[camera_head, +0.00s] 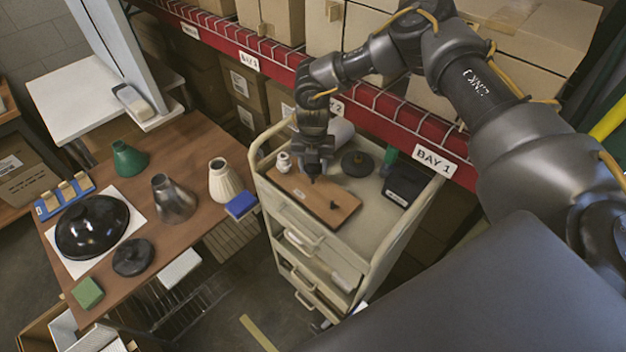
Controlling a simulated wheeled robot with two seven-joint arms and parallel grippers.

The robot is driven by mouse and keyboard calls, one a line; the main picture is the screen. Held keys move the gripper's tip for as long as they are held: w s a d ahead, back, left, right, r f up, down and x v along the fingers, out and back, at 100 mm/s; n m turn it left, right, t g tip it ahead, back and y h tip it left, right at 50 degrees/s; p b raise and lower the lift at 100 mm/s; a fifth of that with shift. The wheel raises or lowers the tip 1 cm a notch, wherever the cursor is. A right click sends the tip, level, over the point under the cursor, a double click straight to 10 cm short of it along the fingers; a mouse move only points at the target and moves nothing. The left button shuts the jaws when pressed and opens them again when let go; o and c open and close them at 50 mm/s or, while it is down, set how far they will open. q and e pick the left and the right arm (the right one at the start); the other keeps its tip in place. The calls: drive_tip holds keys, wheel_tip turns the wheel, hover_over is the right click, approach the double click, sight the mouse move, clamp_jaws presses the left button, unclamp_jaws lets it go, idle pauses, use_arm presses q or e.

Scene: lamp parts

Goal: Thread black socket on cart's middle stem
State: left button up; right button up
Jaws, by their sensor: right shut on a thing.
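The beige cart (370,222) stands in the middle with a brown wooden board (328,206) on its top. My right gripper (313,168) comes down from above over the middle of the board. It is shut on a small dark piece, probably the black socket (312,179), which is mostly hidden by the fingers. The middle stem is hidden beneath the gripper, so I cannot tell whether the socket touches it. A small white socket (283,162) stands at the board's left end. A short dark stem (333,205) shows near its right end. My left gripper is not in view.
The wooden table (190,229) at left holds lamp shades, a black dome (92,227) and a blue block (241,205). A red shelf beam (385,102) runs behind the cart.

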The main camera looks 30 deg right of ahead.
drive_tip(key=shift+f+b, duration=0.6)
drive_tip(key=shift+f, duration=0.4)
idle(1.2)
drive_tip(key=o, duration=0.4)
drive_tip(key=c, duration=0.5)
drive_tip(key=shift+s, duration=0.1)
drive_tip(key=shift+s+f, duration=0.15)
drive_tip(key=shift+f, duration=0.1)
